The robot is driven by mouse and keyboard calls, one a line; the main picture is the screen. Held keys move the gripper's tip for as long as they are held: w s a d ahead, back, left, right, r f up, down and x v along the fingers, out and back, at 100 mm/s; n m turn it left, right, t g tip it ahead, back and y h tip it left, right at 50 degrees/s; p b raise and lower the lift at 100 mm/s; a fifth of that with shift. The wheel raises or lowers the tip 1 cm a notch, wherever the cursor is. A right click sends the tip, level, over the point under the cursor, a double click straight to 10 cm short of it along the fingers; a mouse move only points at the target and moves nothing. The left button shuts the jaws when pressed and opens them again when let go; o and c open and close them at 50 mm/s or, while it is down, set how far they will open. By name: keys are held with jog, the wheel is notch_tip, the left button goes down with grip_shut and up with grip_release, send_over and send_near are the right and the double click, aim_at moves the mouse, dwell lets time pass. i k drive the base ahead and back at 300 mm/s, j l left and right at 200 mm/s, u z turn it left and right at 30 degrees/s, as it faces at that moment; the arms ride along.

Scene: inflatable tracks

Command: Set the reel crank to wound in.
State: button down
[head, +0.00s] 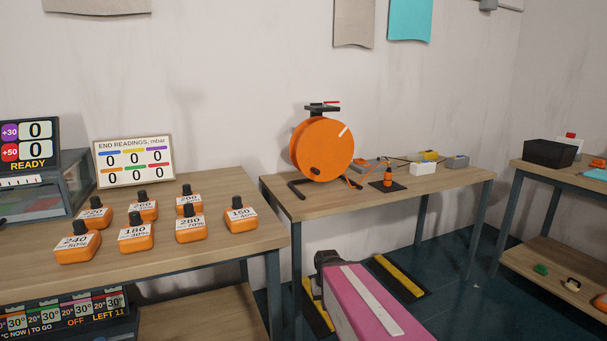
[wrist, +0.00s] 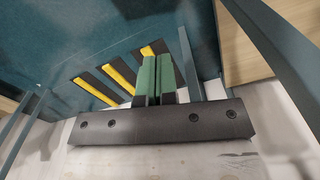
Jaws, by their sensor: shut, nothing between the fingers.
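The orange cable reel (head: 322,150) stands upright on a dark stand on the middle table in the head view. Its face carries a white stripe near the upper right and a dark knob (head: 315,171) low on the left, which may be the crank handle. A small black piece with a red part (head: 323,106) sits on top of the stand. In the wrist view my gripper (wrist: 156,58) has its two green fingers together with nothing between them. It points toward the floor, away from the reel. The reel does not show in the wrist view.
The middle table (head: 420,187) also bears an orange plug-like item on a black pad (head: 387,179), a white block (head: 423,169) and cables. Yellow-and-black floor strips (head: 399,276) lie below. My pink arm link is in the foreground.

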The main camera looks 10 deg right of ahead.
aim_at(321, 148)
jog(key=l, duration=0.75)
jog(key=k+l, duration=0.1)
jog(key=l, duration=0.7)
